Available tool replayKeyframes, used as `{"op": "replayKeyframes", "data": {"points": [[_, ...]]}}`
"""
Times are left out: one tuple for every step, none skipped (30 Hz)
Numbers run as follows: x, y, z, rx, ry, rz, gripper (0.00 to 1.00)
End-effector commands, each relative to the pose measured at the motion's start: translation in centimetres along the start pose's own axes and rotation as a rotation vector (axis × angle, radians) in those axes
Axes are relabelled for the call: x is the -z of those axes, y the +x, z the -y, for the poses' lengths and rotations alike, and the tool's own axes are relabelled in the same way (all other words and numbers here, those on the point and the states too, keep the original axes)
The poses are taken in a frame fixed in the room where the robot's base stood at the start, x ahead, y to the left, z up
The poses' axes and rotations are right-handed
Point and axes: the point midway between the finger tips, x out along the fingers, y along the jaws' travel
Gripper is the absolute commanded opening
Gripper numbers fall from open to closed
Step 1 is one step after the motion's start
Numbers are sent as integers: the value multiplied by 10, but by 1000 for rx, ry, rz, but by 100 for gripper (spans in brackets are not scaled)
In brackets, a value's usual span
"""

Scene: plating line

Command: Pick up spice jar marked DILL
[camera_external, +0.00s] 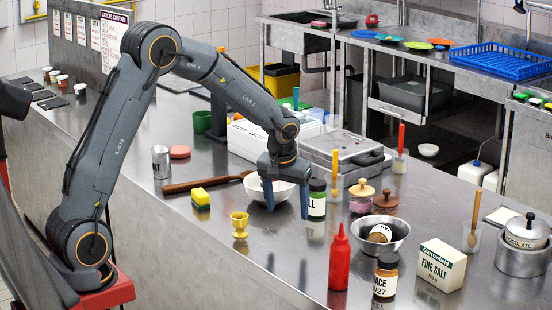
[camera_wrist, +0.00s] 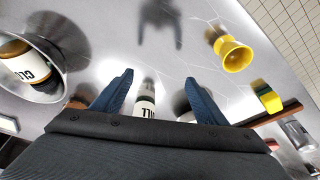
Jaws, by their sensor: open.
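The spice jar (camera_external: 317,206) has a dark cap and a white label whose visible letters end in "LL". It stands upright on the steel counter, just right of my gripper (camera_external: 286,211) in the external view. In the wrist view the jar (camera_wrist: 145,106) shows between my two blue fingers (camera_wrist: 158,77), nearer the left one; its lower label reads "ILL" and the rest is hidden by my gripper body. My gripper is open and empty, pointing down above the counter. One finger covers part of the label in the external view. I cannot tell whether it touches the jar.
A white bowl (camera_external: 284,190) sits behind my fingers. A yellow egg cup (camera_external: 239,223) and sponge (camera_external: 201,199) are left. A metal bowl (camera_external: 398,228) holding a jar, a red bottle (camera_external: 339,262) and an orange-capped jar (camera_external: 386,275) stand right. Counter in front of my gripper is clear.

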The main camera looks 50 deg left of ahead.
Motion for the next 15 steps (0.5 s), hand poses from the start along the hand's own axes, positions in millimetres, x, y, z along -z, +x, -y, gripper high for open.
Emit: {"op": "replayKeyframes", "data": {"points": [[28, 7, -8, 10, -45, -23, 67], [42, 9, -11, 16, -74, -35, 67], [59, 12, -14, 23, -109, -52, 67], [70, 13, -17, 27, -134, -64, 67], [80, 14, -19, 31, -156, -74, 67], [92, 16, -21, 35, -182, -87, 67], [100, 16, -23, 37, -199, -96, 67], [106, 17, -24, 39, -212, -102, 67], [112, 18, -25, 42, -228, -110, 67], [115, 18, -25, 43, -235, -114, 67], [118, 18, -25, 44, -242, -117, 67], [120, 20, -26, 45, -248, -119, 67], [121, 22, -26, 45, -250, -119, 67], [122, 24, -25, 46, -251, -119, 67], [122, 28, -25, 45, -252, -120, 67]]}}
